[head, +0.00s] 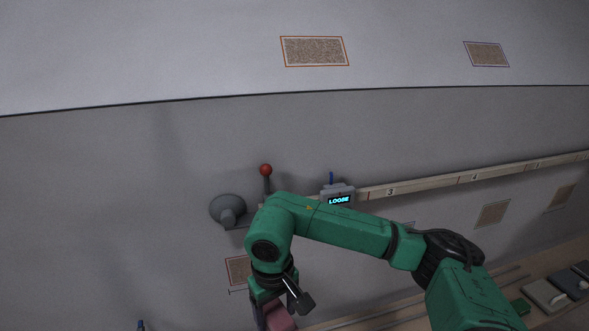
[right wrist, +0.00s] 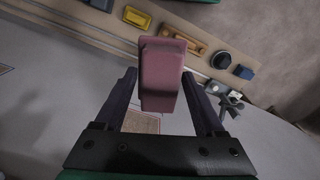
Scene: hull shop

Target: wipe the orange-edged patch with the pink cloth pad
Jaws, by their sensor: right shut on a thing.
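The orange-edged patch (head: 314,51), brown and speckled, is on the pale upper panel at the top of the head view. My right gripper (head: 274,309) is low in the head view, well below that patch, and partly cut off by the bottom edge. It is shut on the pink cloth pad (head: 281,318). In the right wrist view the pad (right wrist: 160,78) sits between the two dark fingers, with part of a brown patch (right wrist: 142,122) visible behind it. My left gripper is not in view.
A dark-edged patch (head: 486,54) is at upper right. A reddish-edged patch (head: 237,269) is beside my right arm. A red-knobbed lever (head: 266,171), a grey round fitting (head: 228,209) and a display reading LOOSE (head: 339,200) stand on the wall by a numbered rail (head: 430,186).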

